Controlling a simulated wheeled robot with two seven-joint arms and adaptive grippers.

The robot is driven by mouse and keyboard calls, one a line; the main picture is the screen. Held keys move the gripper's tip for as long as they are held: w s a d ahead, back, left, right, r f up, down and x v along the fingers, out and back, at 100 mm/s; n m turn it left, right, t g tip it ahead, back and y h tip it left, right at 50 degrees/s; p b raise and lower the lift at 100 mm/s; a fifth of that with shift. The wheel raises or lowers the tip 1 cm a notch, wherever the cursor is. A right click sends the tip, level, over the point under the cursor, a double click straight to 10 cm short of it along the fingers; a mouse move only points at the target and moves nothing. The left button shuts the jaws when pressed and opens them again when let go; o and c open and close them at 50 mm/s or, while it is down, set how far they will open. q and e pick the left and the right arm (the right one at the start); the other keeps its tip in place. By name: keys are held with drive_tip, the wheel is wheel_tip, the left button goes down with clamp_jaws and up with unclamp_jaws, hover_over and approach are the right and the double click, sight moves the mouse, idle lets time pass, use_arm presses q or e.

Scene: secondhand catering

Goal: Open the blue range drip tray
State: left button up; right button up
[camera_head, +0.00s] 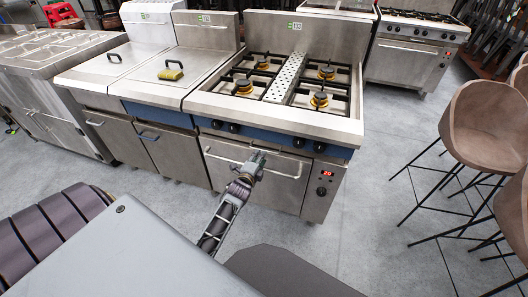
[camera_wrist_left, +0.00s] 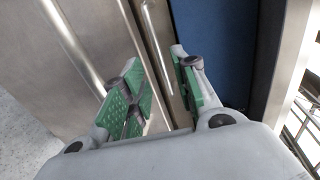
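The blue range (camera_head: 270,128) stands in the middle of the head view, with a blue front panel, also in the left wrist view (camera_wrist_left: 226,48). Beside that panel in the wrist view, a narrow metal front (camera_wrist_left: 178,32) carries a slim bar handle (camera_wrist_left: 156,38), apparently the drip tray; it looks closed. My left gripper (camera_head: 258,158) is in front of the range, just under the blue panel. Its green-padded fingers (camera_wrist_left: 158,82) are apart in the wrist view, with the slim bar seen between them. I cannot tell whether they touch it. My right gripper is out of view.
The oven door handle (camera_head: 282,173) runs across below the tray and shows beside my left finger (camera_wrist_left: 72,42). Neighbouring units (camera_head: 170,143) stand left of the range. Brown stools (camera_head: 480,125) stand at right, with clear floor (camera_head: 375,200) between.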

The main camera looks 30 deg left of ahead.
use_arm(q)
drive_tip(key=shift+b+x, duration=0.4)
drive_tip(key=shift+x, duration=2.9)
drive_tip(key=shift+f, duration=0.1)
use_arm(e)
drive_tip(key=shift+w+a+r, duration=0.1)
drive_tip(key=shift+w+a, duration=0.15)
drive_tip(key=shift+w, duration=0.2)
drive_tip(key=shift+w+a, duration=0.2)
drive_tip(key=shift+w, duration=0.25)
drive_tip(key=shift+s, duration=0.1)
use_arm(q)
clamp_jaws()
